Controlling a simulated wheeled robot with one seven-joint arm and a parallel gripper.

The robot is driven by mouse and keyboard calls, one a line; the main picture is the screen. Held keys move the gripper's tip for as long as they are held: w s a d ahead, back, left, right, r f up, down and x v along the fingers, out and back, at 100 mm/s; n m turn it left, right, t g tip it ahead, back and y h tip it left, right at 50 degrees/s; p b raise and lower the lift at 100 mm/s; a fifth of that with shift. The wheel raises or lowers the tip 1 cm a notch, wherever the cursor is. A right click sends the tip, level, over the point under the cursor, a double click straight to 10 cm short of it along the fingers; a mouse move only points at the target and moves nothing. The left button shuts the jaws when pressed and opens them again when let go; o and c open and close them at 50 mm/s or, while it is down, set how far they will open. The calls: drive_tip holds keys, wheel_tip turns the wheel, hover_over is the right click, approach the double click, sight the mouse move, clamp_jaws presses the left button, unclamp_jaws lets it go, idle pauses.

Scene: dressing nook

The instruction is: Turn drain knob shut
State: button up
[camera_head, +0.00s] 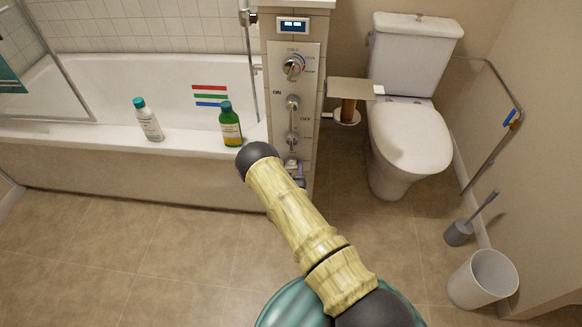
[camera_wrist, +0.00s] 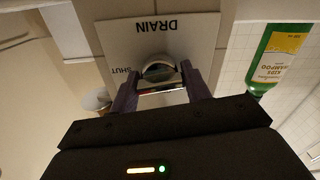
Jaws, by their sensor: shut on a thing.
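The drain knob (camera_wrist: 158,70) is a rounded metal knob on a pale plate (camera_wrist: 190,30) marked DRAIN and SHUT. The lettering is upside down in the wrist view, with SHUT to the left of the knob. My gripper (camera_wrist: 161,88) has its two dark purple fingers on either side of the knob and is shut on it. In the head view, my gripper (camera_head: 293,168) is low on the control panel, partly hidden behind my arm. The drain knob cannot be made out clearly there, and its pointing direction is unclear.
The panel (camera_head: 312,85) also carries a temperature dial (camera_head: 292,67) and metal levers (camera_head: 292,102). A green bottle (camera_head: 231,128) and a white bottle (camera_head: 148,120) stand on the tub rim (camera_head: 190,143). A toilet (camera_head: 408,135) is to the right. The floor at left is clear.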

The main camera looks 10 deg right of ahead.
drive_tip(key=shift+s+f+m, duration=0.15)
drive_tip(key=shift+f+m, duration=0.1)
drive_tip(key=shift+m, duration=0.65)
drive_tip(key=shift+c, duration=0.2)
drive_tip(key=shift+o, duration=0.2)
drive_tip(key=o, duration=0.8)
drive_tip(key=shift+o, duration=0.8)
drive_tip(key=shift+r, duration=0.1)
drive_tip(key=p+v, duration=0.1)
drive_tip(key=v, duration=1.6)
drive_tip(key=shift+p, duration=0.35)
drive_tip(key=shift+r, duration=0.15)
